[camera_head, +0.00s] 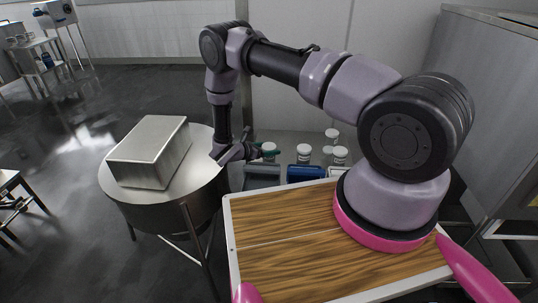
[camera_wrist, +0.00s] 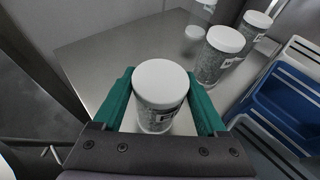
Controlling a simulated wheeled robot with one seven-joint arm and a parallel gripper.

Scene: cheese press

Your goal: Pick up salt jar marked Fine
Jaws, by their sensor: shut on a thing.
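A clear jar with a white lid and grey-white contents (camera_wrist: 160,88) stands between the green fingers of my gripper (camera_wrist: 163,100) in the wrist view. The fingers are shut on its sides. In the head view my gripper (camera_head: 262,153) reaches down at the left end of the jars, and the held jar's white lid (camera_head: 269,146) shows just behind the fingers. I cannot tell whether the jar is touching the metal surface (camera_wrist: 105,55) or just above it.
Other white-lidded jars stand nearby, one (camera_wrist: 220,52) close to the right of the held jar and another (camera_wrist: 256,28) beyond it. Blue and grey bins (camera_wrist: 290,95) lie at the right. A round metal vat with a steel box (camera_head: 150,152) stands left of my gripper.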

